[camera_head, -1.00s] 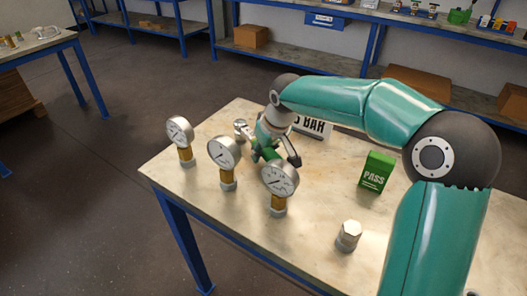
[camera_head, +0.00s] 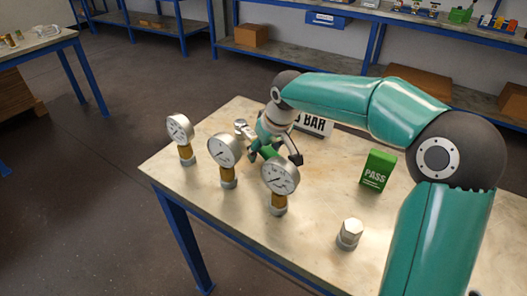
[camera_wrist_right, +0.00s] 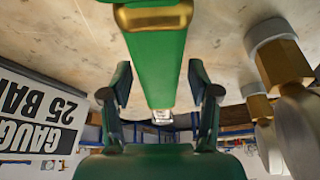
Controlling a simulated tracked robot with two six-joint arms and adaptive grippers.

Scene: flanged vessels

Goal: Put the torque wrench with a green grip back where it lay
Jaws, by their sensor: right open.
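The torque wrench lies on the table behind the gauges. Its green grip (camera_head: 270,152) is partly hidden by my gripper and a gauge, and a silver end (camera_head: 240,126) shows to the left. My right gripper (camera_head: 276,158) is open around the grip, a finger on each side. In the right wrist view the green grip (camera_wrist_right: 158,60) with its gold collar (camera_wrist_right: 153,16) lies between the spread fingers (camera_wrist_right: 160,88), with gaps on both sides. My left gripper is not in view.
Three gauges (camera_head: 180,129), (camera_head: 224,150), (camera_head: 280,177) stand close in front of the gripper. A green PASS box (camera_head: 377,171) and a hex fitting (camera_head: 349,234) stand to the right, with clear tabletop between.

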